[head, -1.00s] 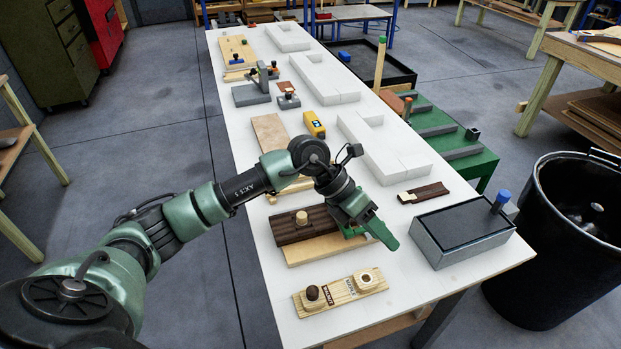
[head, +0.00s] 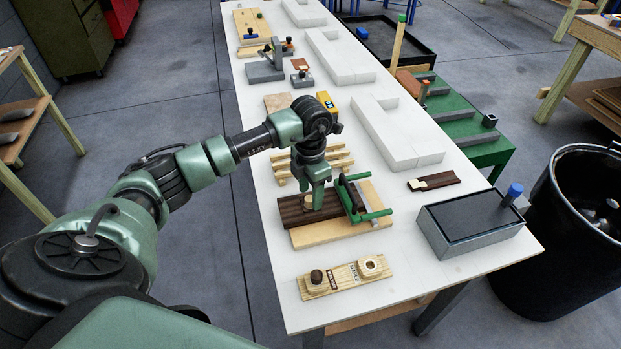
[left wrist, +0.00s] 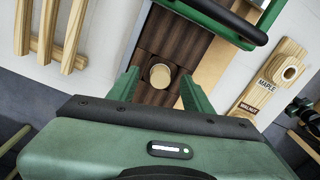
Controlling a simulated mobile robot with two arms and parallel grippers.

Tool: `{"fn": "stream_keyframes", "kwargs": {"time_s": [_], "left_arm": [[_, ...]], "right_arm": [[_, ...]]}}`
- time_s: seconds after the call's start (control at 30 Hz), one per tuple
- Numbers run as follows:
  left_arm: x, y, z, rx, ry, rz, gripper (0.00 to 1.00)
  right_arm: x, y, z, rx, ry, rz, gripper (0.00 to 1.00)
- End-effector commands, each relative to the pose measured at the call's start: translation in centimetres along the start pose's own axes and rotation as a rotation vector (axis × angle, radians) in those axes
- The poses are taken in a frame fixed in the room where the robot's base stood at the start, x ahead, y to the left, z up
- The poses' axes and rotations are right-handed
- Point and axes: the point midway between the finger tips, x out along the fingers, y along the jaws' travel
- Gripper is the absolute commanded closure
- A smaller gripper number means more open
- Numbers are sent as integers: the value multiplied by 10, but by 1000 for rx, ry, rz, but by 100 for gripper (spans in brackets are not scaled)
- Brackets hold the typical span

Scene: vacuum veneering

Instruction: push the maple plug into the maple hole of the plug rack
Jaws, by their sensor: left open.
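The maple plug (head: 321,212) is a pale round peg on a dark brown grooved board (head: 292,214). It shows fully in the left wrist view (left wrist: 160,76). My left gripper (head: 320,200) points down over it, open, with one finger on either side in the wrist view (left wrist: 163,88). I cannot tell whether the fingers touch it. The plug rack (head: 343,280) lies at the near end of the table. Its maple hole (head: 371,265) is empty, and a dark knob (head: 316,277) sits at its walnut end. The rack also shows in the wrist view (left wrist: 256,92).
A green-handled frame (head: 358,198) stands on the pale base board right beside my gripper. Wooden slats (head: 338,160) lie behind it. A grey box (head: 470,232) and white blocks (head: 400,140) are to the right. The tabletop between board and rack is clear.

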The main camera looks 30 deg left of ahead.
Motion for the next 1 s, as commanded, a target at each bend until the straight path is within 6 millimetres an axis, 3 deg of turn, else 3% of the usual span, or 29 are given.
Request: {"fn": "stream_keyframes", "kwargs": {"time_s": [0.37, 0.4, 0.57, 0.6, 0.63, 0.67, 0.73, 1.0], "left_arm": [[10, 0, 0, 0, 0, 0, 50], [10, 0, 0, 0, 0, 0, 53], [10, 0, 0, 1, 0, 0, 97], [9, 0, 0, 0, 0, 0, 100], [9, 0, 0, 0, 0, 0, 100], [9, 0, 0, 0, 0, 0, 82], [9, 0, 0, 0, -1, 0, 100], [7, 0, 0, 0, -1, 0, 100]], "right_arm": [[-2, 0, 0, 1, -1, 0, 64], [-2, 0, 0, 1, -1, 0, 64], [-2, -1, 0, 1, 0, -1, 64], [-2, -1, 0, 1, 0, -1, 64], [-2, -2, 0, 2, 0, -2, 64], [-2, -2, 0, 2, 0, -2, 64], [-2, -2, -1, 2, 0, -3, 64], [-4, -3, -1, 3, 1, -4, 64]]}}
